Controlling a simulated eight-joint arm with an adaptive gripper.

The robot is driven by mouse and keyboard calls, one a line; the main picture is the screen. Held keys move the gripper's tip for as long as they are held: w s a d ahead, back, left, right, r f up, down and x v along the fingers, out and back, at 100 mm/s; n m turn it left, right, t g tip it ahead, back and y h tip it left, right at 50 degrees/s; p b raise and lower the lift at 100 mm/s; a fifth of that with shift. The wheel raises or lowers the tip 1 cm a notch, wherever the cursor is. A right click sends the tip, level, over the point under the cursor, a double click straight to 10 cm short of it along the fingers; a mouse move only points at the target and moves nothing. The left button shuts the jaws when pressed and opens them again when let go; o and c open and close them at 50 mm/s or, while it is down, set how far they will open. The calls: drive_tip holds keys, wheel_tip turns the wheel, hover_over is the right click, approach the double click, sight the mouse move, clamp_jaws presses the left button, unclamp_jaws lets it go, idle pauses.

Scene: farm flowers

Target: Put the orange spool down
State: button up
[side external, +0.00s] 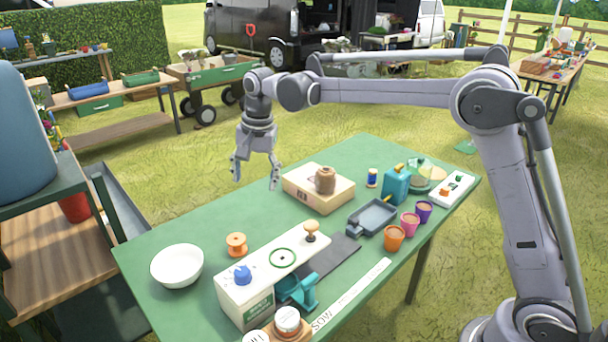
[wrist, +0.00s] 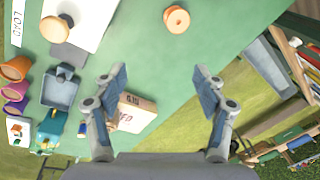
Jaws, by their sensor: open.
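The orange spool (side external: 236,245) stands upright on the green table (side external: 215,218), between the white bowl and the long white block. It also shows in the wrist view, near the top edge (wrist: 177,19). My gripper (side external: 255,182) is open and empty, pointing down above the far-left edge of the table. In the wrist view the fingers (wrist: 159,80) are spread wide with nothing between the tips. The spool is apart from my gripper, nearer the side camera and lower.
A wooden box (side external: 318,188) with a brown twine roll stands right of my gripper. A white bowl (side external: 177,265) and a white block (side external: 272,276) with a blue knob flank the spool. Cups (side external: 394,238) and a grey tray (side external: 373,217) stand right. Table between spool and box is clear.

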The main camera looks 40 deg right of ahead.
drive_tip(key=s+d+r+n+t, duration=0.1)
drive_tip(key=s+d+n+t, duration=0.2)
drive_tip(key=s, duration=0.7)
drive_tip(key=s+d+r+n+t, duration=0.1)
drive_tip(key=s+d+r+n, duration=0.3)
drive_tip(key=s, duration=0.6)
drive_tip(key=s+f+n+t, duration=0.1)
drive_tip(key=s+f+n, duration=0.3)
drive_tip(key=s+f, duration=0.3)
drive_tip(key=shift+s+d+f, duration=0.15)
drive_tip(key=shift+s+d, duration=0.2)
drive_tip(key=shift+s, duration=0.1)
